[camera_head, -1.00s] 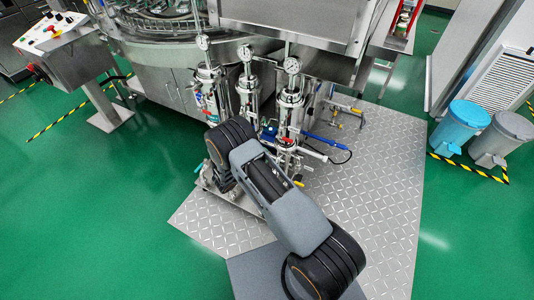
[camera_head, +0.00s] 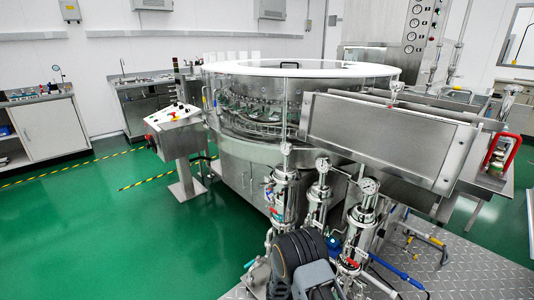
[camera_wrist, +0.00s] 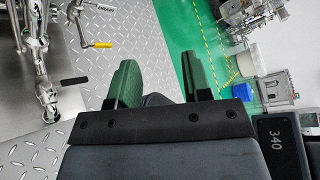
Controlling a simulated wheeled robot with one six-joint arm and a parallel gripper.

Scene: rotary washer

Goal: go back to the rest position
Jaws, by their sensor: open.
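My gripper (camera_wrist: 158,80) shows in the wrist view with its two dark green fingers apart and nothing between them. Past the fingers lie the diamond-plate floor and the green floor. In the head view only a dark joint and grey link of my arm show at the bottom, in front of the filter housings; the gripper itself is out of that view. The rotary washer (camera_head: 262,165), a round steel machine with a clear guard and white rim, stands in the middle of the head view.
Several steel filter housings with gauges (camera_head: 320,205) stand close beside my arm. A control console (camera_head: 178,133) is left of the washer. The diamond-plate floor (camera_head: 460,265) lies at the lower right. Open green floor (camera_head: 110,230) is at the left. A yellow-handled valve (camera_wrist: 102,44) shows in the wrist view.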

